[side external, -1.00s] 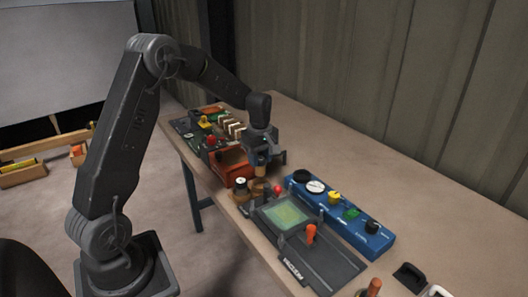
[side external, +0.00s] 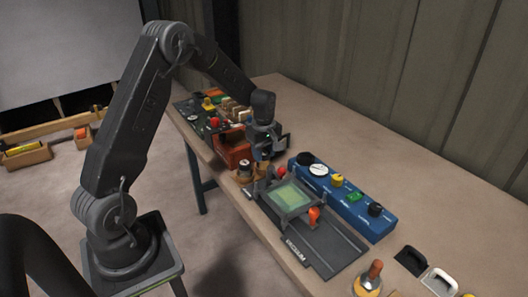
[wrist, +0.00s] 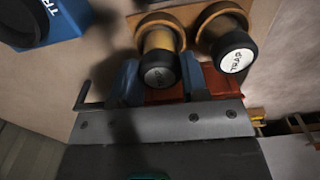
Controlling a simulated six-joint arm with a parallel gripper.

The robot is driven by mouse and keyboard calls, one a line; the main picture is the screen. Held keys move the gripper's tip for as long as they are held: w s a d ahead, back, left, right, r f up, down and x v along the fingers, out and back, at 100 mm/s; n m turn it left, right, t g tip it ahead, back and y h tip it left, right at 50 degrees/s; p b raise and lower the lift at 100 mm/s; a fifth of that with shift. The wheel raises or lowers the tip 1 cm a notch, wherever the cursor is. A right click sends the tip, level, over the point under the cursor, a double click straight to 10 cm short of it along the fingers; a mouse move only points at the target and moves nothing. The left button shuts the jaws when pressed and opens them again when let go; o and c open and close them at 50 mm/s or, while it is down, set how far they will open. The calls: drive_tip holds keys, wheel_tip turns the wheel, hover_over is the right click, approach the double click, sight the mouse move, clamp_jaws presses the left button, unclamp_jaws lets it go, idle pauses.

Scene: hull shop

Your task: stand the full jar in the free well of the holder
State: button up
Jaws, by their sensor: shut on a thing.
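My gripper (wrist: 158,82) is shut on the full jar (wrist: 160,45), which has an amber body and a dark lid. In the side view my gripper (side external: 263,152) points down over the tan holder (side external: 243,177). The held jar lines up with the left one, roughly upright. Whether its base is inside that well or just above it I cannot tell.
An orange-red box (side external: 232,148) stands close behind the holder. A dark vacuum fixture with a green panel (side external: 288,200) lies in front. A blue gauge panel (side external: 340,197) is to the right. The table beyond it, toward the wall, is clear.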

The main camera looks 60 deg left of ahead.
drive_tip(key=shift+f, duration=0.5)
idle(0.8)
drive_tip(key=o, duration=0.9)
drive_tip(key=shift+o, duration=0.2)
wheel_tip(320, 180, up, 14)
drive_tip(key=s+d+r+m+t, duration=0.2)
drive_tip(key=s+d+r+m, duration=0.35)
drive_tip(key=d, duration=0.25)
drive_tip(key=s+d+r+m+t, duration=0.1)
drive_tip(key=s+d+m, duration=0.4)
drive_tip(key=s, duration=0.4)
drive_tip(key=s+d+r+m+t, duration=0.1)
drive_tip(key=s+d+m+t, duration=0.1)
drive_tip(key=s+d+m, duration=0.4)
drive_tip(key=s+m, duration=0.1)
drive_tip(key=s, duration=0.2)
drive_tip(key=shift+d+t, duration=0.2)
drive_tip(key=shift+t, duration=0.1)
